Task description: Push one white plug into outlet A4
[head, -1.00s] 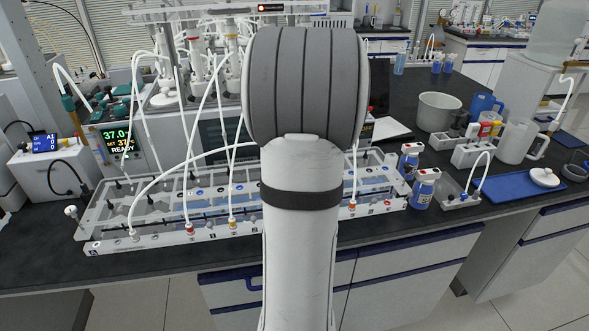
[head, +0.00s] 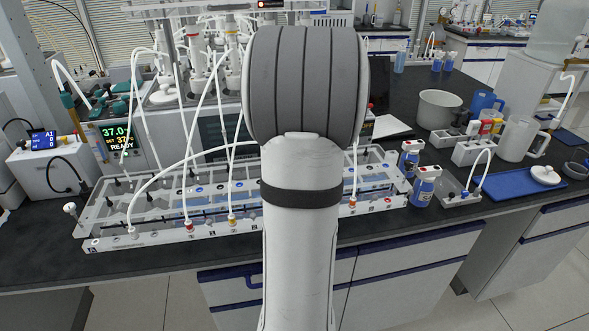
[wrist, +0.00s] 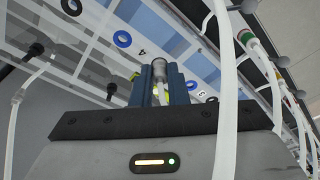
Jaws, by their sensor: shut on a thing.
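My gripper (wrist: 160,93) shows in the wrist view, with its blue fingers shut on a pale grey-white plug (wrist: 158,68). The plug's far end is close to the rack; I cannot tell whether it touches or sits in an opening. A label "4" (wrist: 141,51) is on the rack just beyond and left of the plug, near a blue ring (wrist: 122,39). I cannot read a row letter. In the head view my arm hides the gripper and plug from sight.
The long clear rack (head: 160,236) stands along the bench's front edge. White tubes arch over it, and one tube (wrist: 224,90) passes close right of my gripper. Black plugs (wrist: 36,49) sit nearby. Blue-labelled bottles (head: 422,188) stand at the rack's right end.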

